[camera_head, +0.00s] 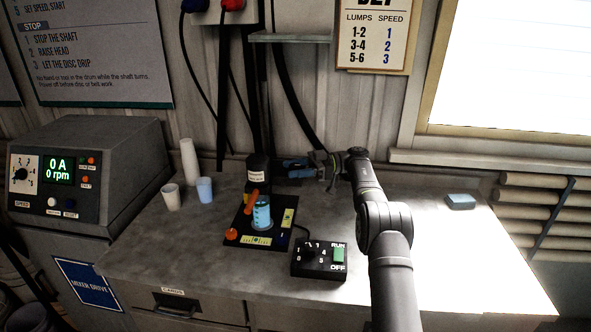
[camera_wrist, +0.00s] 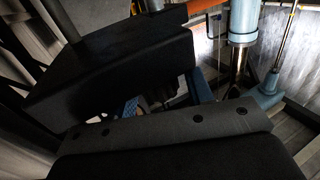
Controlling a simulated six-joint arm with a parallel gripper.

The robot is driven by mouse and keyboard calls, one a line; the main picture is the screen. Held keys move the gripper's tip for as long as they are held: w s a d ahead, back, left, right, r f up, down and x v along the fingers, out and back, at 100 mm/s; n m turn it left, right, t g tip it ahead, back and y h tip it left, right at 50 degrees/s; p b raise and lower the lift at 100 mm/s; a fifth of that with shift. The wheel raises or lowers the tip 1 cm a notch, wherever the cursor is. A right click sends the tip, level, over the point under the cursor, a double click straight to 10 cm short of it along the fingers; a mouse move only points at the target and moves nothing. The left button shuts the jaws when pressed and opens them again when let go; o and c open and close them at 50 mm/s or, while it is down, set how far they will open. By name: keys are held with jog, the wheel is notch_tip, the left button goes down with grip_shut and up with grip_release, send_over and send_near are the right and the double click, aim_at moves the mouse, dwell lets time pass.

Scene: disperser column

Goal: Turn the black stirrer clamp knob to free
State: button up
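The stirrer's black head (camera_head: 258,172), with a white label, stands on the bench above a light-blue vessel (camera_head: 262,214). I cannot pick out the black clamp knob for certain in the head view; it may be hidden behind or beside the head. My gripper (camera_head: 288,169) is just right of the head, its blue fingers pointing left towards it and apparently apart. In the wrist view, a large black block (camera_wrist: 115,65) fills the upper left. Blue finger parts of my gripper (camera_wrist: 165,97) show below it, partly hidden, with a dark shape between them. No grip on anything is visible.
An orange handle (camera_head: 252,199) projects below the head. A red knob (camera_head: 231,235) sits on the black base. A switch box (camera_head: 318,262) stands in front. The right bench is mostly clear.

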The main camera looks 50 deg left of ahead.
jog(key=shift+o, duration=0.2)
jog(key=shift+m+t+y, duration=0.3)
jog(key=shift+m+y, duration=0.2)
jog(key=shift+y, duration=0.2)
